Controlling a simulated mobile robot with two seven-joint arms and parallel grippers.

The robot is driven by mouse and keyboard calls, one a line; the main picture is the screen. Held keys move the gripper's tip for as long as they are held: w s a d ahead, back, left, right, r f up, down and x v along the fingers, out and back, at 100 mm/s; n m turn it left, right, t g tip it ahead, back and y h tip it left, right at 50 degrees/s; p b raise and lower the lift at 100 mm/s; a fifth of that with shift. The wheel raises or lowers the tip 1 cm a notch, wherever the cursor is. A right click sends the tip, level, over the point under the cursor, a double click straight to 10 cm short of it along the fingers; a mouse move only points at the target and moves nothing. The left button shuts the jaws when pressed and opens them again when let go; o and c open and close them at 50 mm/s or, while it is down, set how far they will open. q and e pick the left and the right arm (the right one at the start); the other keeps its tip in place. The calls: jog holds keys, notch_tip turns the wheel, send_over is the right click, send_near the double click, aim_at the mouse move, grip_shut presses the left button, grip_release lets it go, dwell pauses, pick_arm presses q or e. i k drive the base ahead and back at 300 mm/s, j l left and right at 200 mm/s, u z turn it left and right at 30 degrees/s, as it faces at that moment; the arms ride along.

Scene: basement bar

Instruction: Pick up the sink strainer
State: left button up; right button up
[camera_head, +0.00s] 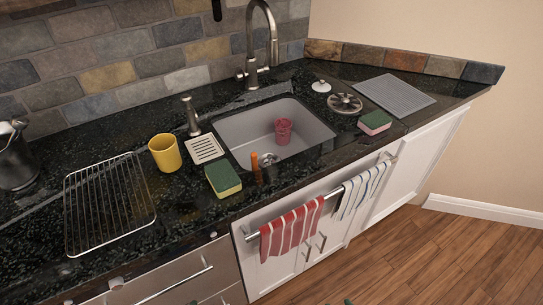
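A round metal slotted disc (345,103), which looks like the sink strainer, lies flat on the dark counter just right of the sink (228,128). A small white round piece with a knob (321,86), perhaps a stopper, lies just behind it, apart from it. Neither of my grippers is in view.
A pink-green sponge (375,122) and grey ribbed mat (395,95) lie near the disc. The faucet (262,45) rises behind the sink, which holds a pink cup (283,132). A yellow cup (165,153), green-yellow sponge (222,179) and wire rack (108,203) stand left. Towels (291,228) hang in front.

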aim_at(269, 156)
jog(key=i+l+u, duration=0.15)
jog(key=l+u, duration=0.15)
jog(key=i+l+u, duration=0.1)
jog(key=l+u, duration=0.55)
